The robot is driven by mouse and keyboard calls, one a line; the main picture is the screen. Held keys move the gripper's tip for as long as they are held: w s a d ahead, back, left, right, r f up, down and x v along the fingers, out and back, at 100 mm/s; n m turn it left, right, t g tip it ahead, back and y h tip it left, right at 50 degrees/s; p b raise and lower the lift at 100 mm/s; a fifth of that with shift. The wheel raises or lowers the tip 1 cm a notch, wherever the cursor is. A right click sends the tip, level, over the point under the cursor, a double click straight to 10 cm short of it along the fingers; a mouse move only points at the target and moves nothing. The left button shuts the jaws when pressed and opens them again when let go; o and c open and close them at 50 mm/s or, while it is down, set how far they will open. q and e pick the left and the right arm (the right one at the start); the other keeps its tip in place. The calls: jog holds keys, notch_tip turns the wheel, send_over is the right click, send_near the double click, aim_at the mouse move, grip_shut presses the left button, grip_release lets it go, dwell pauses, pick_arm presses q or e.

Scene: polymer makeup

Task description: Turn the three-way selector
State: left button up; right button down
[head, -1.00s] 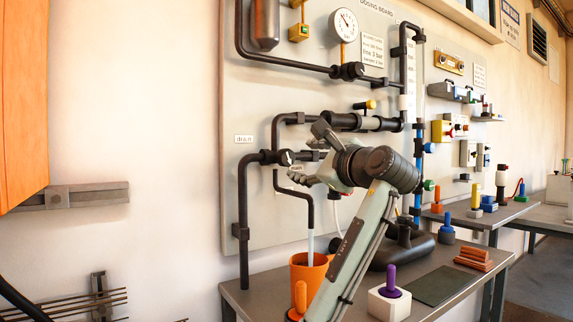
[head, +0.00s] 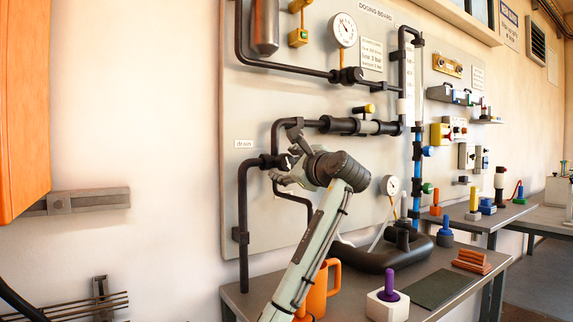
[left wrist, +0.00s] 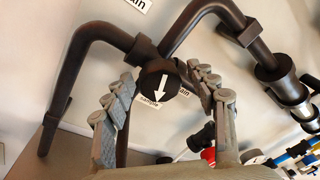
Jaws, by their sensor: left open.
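The three-way selector (left wrist: 158,84) is a dark round knob with a white arrow, at a joint of black pipes on the dosing board. Its arrow points down towards a small "sample" label, while a partly hidden label ending in "ain" sits to its right. In the head view the selector (head: 268,161) is partly covered by my gripper. My left gripper (left wrist: 165,80) is open, with one finger to each side of the knob in the wrist view. I cannot tell whether the fingers touch it. My left gripper (head: 288,155) also shows in the head view. My right gripper is out of view.
Black pipes (head: 243,215) run beside the selector. An orange mug (head: 320,290) stands on the bench behind my left forearm. A white block with a purple knob (head: 388,296) and a dark mat (head: 440,287) lie to the right. A pressure gauge (head: 343,30) is above.

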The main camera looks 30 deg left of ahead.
pick_arm(q)
jog(key=c, duration=1.2)
jog(key=shift+o, duration=0.2)
